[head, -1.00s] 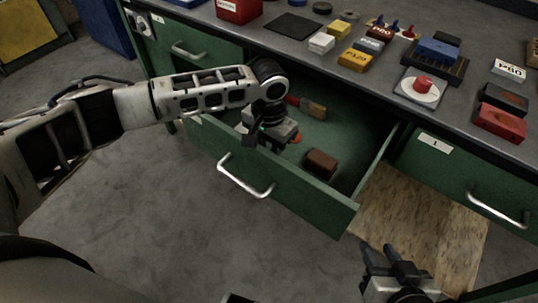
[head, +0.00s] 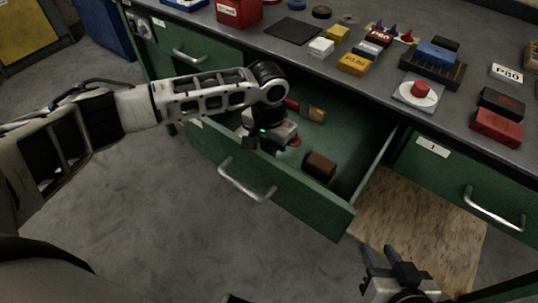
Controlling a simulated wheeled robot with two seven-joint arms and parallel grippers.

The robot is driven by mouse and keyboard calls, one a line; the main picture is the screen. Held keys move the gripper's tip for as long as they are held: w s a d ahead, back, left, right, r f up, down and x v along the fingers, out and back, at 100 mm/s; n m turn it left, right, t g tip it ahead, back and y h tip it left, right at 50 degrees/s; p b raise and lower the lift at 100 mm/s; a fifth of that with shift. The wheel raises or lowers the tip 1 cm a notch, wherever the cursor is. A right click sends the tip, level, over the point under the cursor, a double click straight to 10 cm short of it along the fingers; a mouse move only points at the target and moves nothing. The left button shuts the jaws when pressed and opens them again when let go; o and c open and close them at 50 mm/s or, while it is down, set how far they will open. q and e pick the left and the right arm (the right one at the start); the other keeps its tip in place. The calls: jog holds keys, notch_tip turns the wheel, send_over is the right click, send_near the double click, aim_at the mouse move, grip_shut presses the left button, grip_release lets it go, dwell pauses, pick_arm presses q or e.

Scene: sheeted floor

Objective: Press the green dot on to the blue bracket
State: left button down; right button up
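A blue block (head: 438,49), perhaps the blue bracket, sits on a dark slotted tray on the bench top; I cannot confirm that it is the bracket. I make out no separate green dot; a small green spot (head: 263,130) shows at my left gripper, and I cannot tell whether it is part of the gripper. My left gripper (head: 238,150) is over the open drawer, near its front wall, with its fingers too dark to read. My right gripper (head: 388,256) is low at the bottom right, fingers apart with nothing visible between them.
The open green drawer (head: 290,196) holds a brown block (head: 320,166), a brush-like item (head: 312,113) and a small orange piece (head: 295,141). The bench top (head: 380,84) carries a red button on a white disc (head: 419,91), yellow blocks and a red box (head: 238,10).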

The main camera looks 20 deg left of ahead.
pick_arm(q)
jog(key=shift+r+p, duration=1.9)
jog(key=shift+p, duration=0.4)
notch_tip(320, 180, up, 4)
jog(key=p, duration=0.5)
